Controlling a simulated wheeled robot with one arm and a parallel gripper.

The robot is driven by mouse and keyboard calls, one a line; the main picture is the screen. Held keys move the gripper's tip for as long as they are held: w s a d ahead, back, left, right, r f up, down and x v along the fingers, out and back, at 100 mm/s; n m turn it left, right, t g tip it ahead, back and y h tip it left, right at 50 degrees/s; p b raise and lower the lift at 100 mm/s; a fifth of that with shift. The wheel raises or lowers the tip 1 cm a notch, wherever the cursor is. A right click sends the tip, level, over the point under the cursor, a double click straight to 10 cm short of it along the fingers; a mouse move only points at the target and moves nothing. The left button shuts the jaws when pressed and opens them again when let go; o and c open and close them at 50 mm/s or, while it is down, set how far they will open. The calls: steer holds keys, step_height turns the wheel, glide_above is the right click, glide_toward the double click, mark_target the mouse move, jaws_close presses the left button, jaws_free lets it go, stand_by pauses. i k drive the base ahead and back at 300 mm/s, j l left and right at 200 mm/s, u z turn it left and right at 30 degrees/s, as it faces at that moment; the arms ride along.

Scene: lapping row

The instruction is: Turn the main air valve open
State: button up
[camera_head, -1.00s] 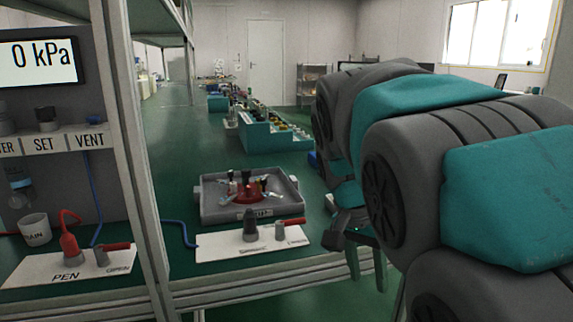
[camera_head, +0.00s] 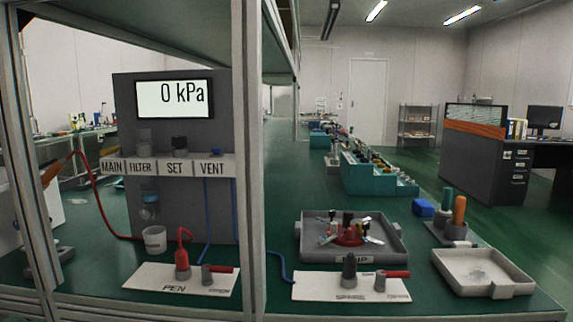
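The grey air panel (camera_head: 122,120) stands on the green bench behind a metal post. Its display (camera_head: 175,99) reads 0 kPa. A label strip (camera_head: 167,166) below the display reads MAIN, FILTER, SET and VENT. The MAIN label (camera_head: 112,167) is at the strip's left end. I cannot make out a valve handle there or which way it is turned. A red hose (camera_head: 102,205) runs left of the panel, from an orange-brown part (camera_head: 51,173) near the left post down to the bench. My gripper and arm are out of view.
Metal posts (camera_head: 251,150) frame the bench front. A PEN board (camera_head: 150,283) and a second white board (camera_head: 320,287) lie along the front edge. A grey tray (camera_head: 395,250) holds a red fixture. An empty pale tray (camera_head: 480,270) is at right. Floor shows beyond the bench at right.

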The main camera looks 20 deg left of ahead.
mark_target(117, 149)
steer(key=u, duration=1.95)
steer(key=i+j+u, duration=0.15)
steer(key=i, duration=0.15)
steer(key=i+j+u, duration=0.15)
steer(key=i, duration=0.2)
